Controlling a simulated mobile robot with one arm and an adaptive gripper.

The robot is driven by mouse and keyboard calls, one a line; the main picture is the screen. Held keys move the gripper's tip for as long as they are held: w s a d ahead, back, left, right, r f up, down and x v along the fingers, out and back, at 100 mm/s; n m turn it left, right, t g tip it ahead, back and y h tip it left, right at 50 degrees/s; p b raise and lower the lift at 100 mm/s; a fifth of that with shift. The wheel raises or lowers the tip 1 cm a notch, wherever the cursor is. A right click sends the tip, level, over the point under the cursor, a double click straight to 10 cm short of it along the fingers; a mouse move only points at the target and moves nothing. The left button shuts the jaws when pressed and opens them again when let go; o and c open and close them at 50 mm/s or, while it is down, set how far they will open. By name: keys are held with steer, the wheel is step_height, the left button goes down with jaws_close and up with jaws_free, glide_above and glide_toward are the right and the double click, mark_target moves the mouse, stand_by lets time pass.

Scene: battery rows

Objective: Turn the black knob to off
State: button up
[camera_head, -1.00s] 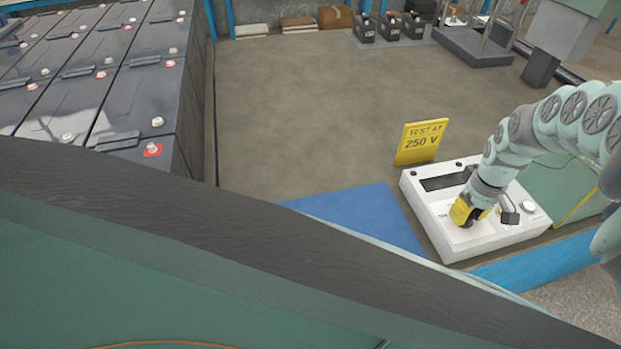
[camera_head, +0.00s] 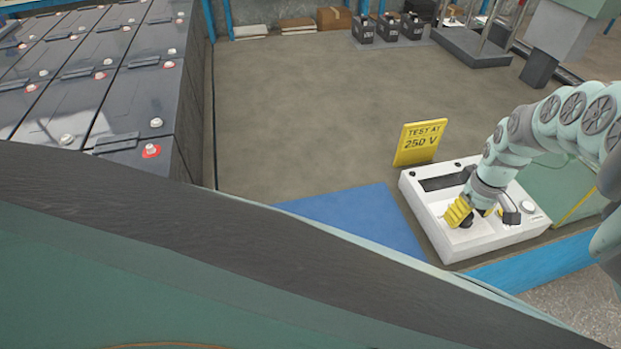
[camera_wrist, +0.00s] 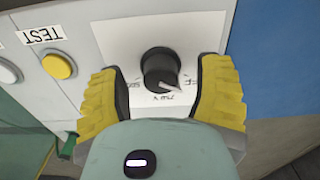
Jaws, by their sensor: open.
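The black knob (camera_wrist: 160,70) stands on a white label on the white tester panel. Its pale pointer aims to the lower right in the wrist view, near lettering that is partly legible. My gripper (camera_wrist: 168,92) is open, with one yellow finger on each side of the knob and a visible gap to both. In the head view my gripper (camera_head: 470,215) is low over the left front part of the white tester (camera_head: 490,243). There my fingers partly cover the knob (camera_head: 467,221).
A yellow button (camera_wrist: 57,66) marked TEST and a white button (camera_wrist: 8,71) sit left of the knob in the wrist view. A yellow "TEST AT 250 V" sign (camera_head: 419,143) stands behind the tester. A blue mat (camera_head: 360,218) lies left of it. Battery rows (camera_head: 100,80) fill the far left.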

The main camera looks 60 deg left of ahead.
step_height(320, 180, up, 7)
steer(key=shift+w+f, duration=0.1)
steer(key=shift+f, duration=0.1)
steer(key=shift+r, duration=0.45)
steer(key=shift+a, duration=0.1)
stand_by(0.6)
